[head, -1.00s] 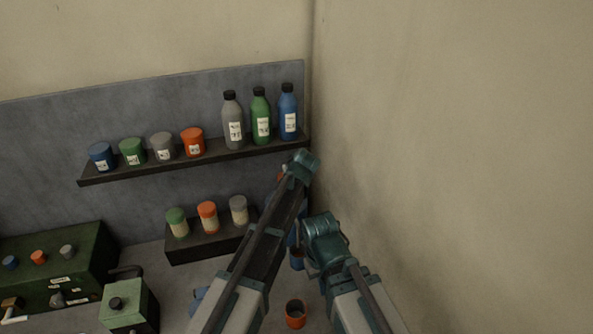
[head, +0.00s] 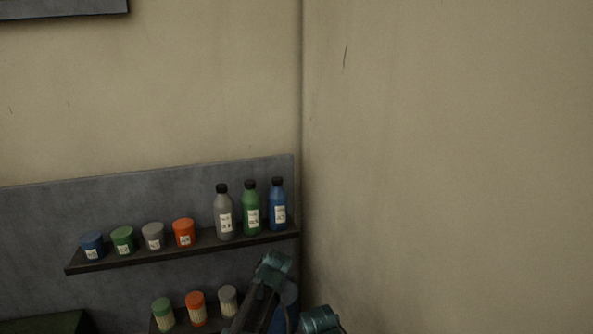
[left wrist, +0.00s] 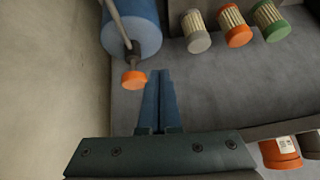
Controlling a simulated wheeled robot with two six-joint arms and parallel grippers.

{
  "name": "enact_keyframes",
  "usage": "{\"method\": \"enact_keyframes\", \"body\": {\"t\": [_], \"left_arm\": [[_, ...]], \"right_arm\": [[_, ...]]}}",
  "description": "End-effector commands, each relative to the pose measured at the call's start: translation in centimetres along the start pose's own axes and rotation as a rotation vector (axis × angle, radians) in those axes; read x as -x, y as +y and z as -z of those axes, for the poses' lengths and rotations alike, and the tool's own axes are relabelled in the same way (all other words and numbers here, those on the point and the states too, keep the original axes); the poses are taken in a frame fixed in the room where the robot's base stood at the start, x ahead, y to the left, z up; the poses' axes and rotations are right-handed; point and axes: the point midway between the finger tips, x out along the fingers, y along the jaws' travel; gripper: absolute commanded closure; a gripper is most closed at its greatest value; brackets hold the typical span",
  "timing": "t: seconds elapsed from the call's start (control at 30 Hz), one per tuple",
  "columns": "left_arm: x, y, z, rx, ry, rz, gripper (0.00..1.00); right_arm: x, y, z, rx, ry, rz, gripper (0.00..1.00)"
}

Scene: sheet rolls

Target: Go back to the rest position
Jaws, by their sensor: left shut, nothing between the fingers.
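My left gripper (left wrist: 158,78) shows in the left wrist view with its two blue-grey fingers together and nothing between them. Just ahead of it, a blue roll (left wrist: 136,30) hangs or stands at the upper left, with a grey rod ending in an orange knob (left wrist: 133,79) in front of it. The fingertips look close beside the knob; I cannot tell if they touch. In the head view only the upper joints of my arms show at the bottom edge, and both grippers are out of it.
In the head view a wall shelf (head: 190,250) holds blue, green, grey and orange jars and three bottles (head: 250,208). Lower jars with green, orange (head: 196,308) and grey lids stand beneath it. A bare wall (head: 450,160) closes off the right side.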

Motion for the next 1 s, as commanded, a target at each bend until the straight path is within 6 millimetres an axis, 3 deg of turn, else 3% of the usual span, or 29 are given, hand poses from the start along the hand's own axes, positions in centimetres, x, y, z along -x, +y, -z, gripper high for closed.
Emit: {"method": "enact_keyframes", "body": {"t": [0.03, 0.2, 0.57, 0.6, 0.87, 1.0], "left_arm": [[1.0, -2.9, -3.1, -0.019, -0.067, 0.008, 1.0], [3.1, -8.0, -10.2, -0.108, -0.271, -0.02, 1.0], [8.6, -12.9, -20.8, -0.254, -0.548, -0.178, 1.0], [7.1, -11.8, -21.4, -0.276, -0.546, -0.176, 1.0], [4.8, -8.5, -25.7, -0.38, -0.567, -0.172, 1.0], [3.3, -6.4, -28.9, -0.452, -0.58, -0.17, 1.0]], "right_arm": [[0.0, 0.0, 0.0, 0.0, 0.0, 0.0, 1.0], [0.0, 0.0, 0.0, 0.0, 0.0, 0.0, 1.0], [0.0, 0.0, 0.0, 0.0, 0.0, 0.0, 1.0], [-1.6, -0.1, 0.1, 0.0, 0.0, 0.0, 1.0], [-6.2, -0.6, 0.4, 0.003, 0.001, -0.001, 1.0], [-9.4, -0.9, 0.6, 0.006, 0.001, -0.002, 1.0]]}}
